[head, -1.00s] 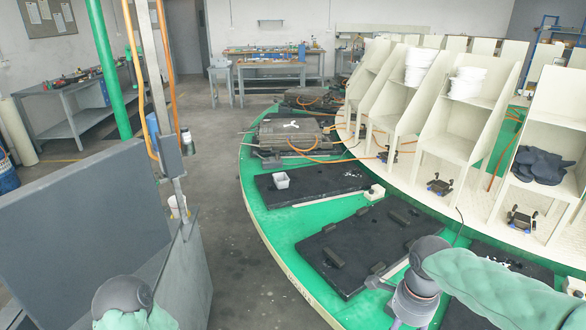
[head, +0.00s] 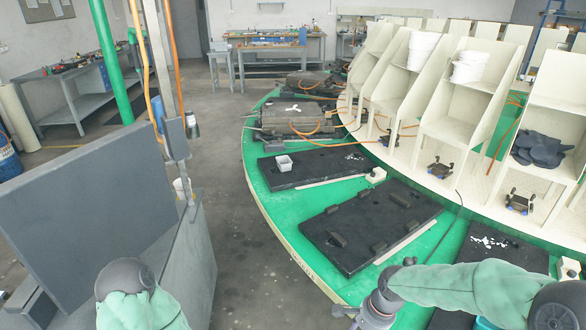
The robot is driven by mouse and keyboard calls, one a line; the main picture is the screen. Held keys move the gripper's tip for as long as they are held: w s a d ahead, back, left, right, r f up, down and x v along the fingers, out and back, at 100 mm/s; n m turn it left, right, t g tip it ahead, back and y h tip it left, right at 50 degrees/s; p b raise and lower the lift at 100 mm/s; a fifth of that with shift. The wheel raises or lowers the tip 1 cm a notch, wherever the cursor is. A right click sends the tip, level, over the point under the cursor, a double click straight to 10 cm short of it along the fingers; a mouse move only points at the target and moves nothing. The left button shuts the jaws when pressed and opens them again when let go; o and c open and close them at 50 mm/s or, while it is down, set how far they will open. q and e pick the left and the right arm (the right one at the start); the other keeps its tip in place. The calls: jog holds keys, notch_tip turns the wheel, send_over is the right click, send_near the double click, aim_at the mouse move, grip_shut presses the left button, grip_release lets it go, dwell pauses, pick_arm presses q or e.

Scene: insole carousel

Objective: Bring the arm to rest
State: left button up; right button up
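My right arm (head: 470,285) reaches in from the lower right, over the near part of the green carousel (head: 263,185). Its wrist points down at the bottom edge of the head view. The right gripper's fingers are below the picture, so I cannot see whether they hold anything. Of my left arm, only a dark joint and green-covered link (head: 130,290) show at the lower left, beside a grey panel. My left gripper is out of the picture.
Cream shelves (head: 458,120) stand behind, holding white tubs (head: 468,67) and dark insoles (head: 540,148). A grey panel (head: 85,215) and post stand left. Open floor lies between.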

jog(key=s+a+f+n, duration=0.2)
jog(key=s+f+n, duration=0.1)
jog(key=f, duration=0.4)
jog(key=s+a+f+n+y, duration=0.1)
jog(key=s+a+f+n, duration=0.2)
jog(key=s+f, duration=0.2)
jog(key=s+a+f+n, duration=0.3)
jog(key=s+f+n, duration=0.1)
jog(key=f, duration=0.6)
jog(key=shift+s+y+p, duration=0.4)
jog(key=shift+s, duration=0.05)
jog(key=shift+d, duration=0.1)
